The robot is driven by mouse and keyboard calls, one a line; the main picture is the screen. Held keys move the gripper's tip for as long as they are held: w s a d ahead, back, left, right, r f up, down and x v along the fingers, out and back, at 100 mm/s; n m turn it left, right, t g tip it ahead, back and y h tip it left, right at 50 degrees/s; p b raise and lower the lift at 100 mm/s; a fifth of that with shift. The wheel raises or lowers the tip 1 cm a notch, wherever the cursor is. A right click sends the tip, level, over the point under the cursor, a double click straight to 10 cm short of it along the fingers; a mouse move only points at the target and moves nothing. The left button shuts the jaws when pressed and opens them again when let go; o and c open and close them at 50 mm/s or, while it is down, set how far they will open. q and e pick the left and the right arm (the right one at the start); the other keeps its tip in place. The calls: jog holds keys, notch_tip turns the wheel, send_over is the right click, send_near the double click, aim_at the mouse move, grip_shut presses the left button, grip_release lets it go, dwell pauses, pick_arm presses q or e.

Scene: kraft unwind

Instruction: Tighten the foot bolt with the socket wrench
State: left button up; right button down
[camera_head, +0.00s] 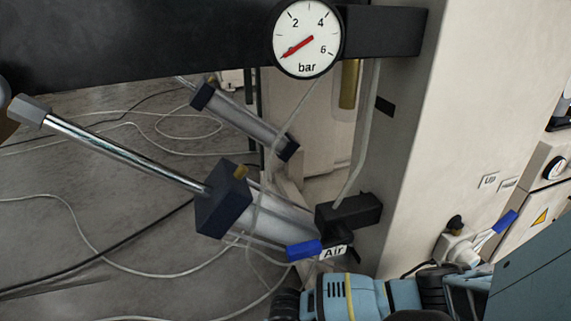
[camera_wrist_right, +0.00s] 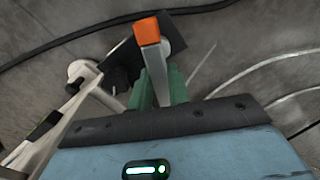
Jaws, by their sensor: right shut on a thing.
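In the right wrist view, my right gripper (camera_wrist_right: 160,85) has green fingers shut on a grey bar with an orange end, which looks like the socket wrench (camera_wrist_right: 152,50). The bar points away from the gripper, with its orange end over a dark flat plate (camera_wrist_right: 122,58). A pale round part shows just behind the orange end. I cannot tell whether the wrench touches it. No foot bolt can be made out clearly; the fingers and wrench hide part of that area. In the head view, my right arm is at the bottom edge and its gripper is not visible. My left gripper is not in view.
A pressure gauge (camera_head: 307,40) hangs on a black beam (camera_head: 150,38). Below are pneumatic cylinders (camera_head: 222,200), a blue-handled air valve (camera_head: 304,250) and a pale column (camera_head: 440,130). Thin hoses and cables lie across the grey floor (camera_head: 60,240). A white frame (camera_wrist_right: 50,140) stands left in the wrist view.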

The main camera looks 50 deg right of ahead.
jog(key=shift+f, duration=0.15)
dwell(0.3)
jog(key=shift+m, duration=1.2)
jog(key=shift+p, duration=0.3)
jog(key=shift+m+p, duration=0.3)
jog(key=shift+m, duration=0.4)
jog(key=shift+f+m, duration=0.1)
jog(key=shift+m, duration=0.3)
jog(key=shift+m+p, duration=0.4)
jog(key=shift+m, duration=0.8)
